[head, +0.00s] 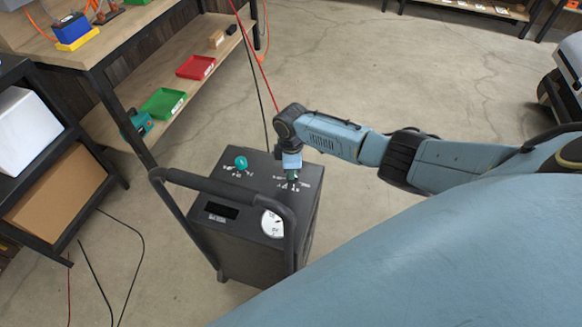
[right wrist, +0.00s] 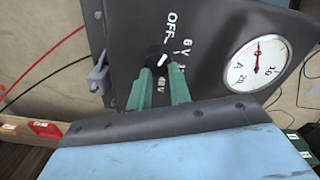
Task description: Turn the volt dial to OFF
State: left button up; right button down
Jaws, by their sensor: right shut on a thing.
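The volt dial (right wrist: 157,60) is a small dark knob with a white pointer mark, on the dark top panel of the charger cart (head: 262,176). White labels surround it, with OFF (right wrist: 172,24) and 6 V readable. The pointer slants to the upper right in the right wrist view, roughly toward 6 V and not at OFF. My right gripper (right wrist: 159,74) is shut on the dial, its green fingers on either side of it. In the head view my right gripper (head: 291,177) reaches down onto the right part of the panel and hides the dial. My left gripper is out of view.
A teal knob (head: 241,162) stands left of the dial on the same panel. A workbench shelf (head: 195,85) holds green and red trays.

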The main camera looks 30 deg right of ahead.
jog(key=shift+s+d+f+n, duration=0.15)
jog(key=shift+s+f+n, duration=0.45)
jog(key=shift+f+n, duration=0.3)
jog(key=shift+d, duration=0.1)
jog(key=c, duration=1.6)
grip_release()
jog(key=o, duration=0.6)
jog(key=shift+w+f, duration=0.1)
jog(key=shift+w, duration=0.15)
jog(key=shift+r, duration=0.35)
notch_tip(320, 180, up, 15)
jog(key=w+p, duration=0.1)
jog(key=p, duration=0.2)
jog(key=shift+w+p, duration=0.2)
jog(key=shift+p, duration=0.1)
